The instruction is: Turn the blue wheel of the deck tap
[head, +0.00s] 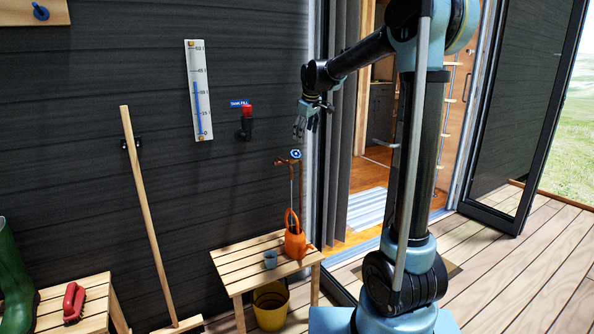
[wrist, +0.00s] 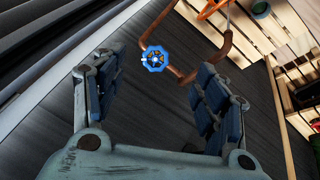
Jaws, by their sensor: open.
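The blue wheel (head: 296,154) of the deck tap sits on a copper-brown pipe (head: 281,162) against the dark wall, beside the door frame. In the wrist view the round, scalloped blue wheel (wrist: 155,58) shows face-on, with the bent copper pipe (wrist: 224,45) around its right side. My gripper (head: 300,132) hangs just above the wheel in the head view. In the wrist view my gripper (wrist: 148,78) is open and empty, its fingers spread on either side of the wheel's line of sight. The wheel looks beyond the fingertips, with no contact visible.
A red-topped tank-fill valve (head: 246,120) and a gauge (head: 198,85) are left of the tap.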

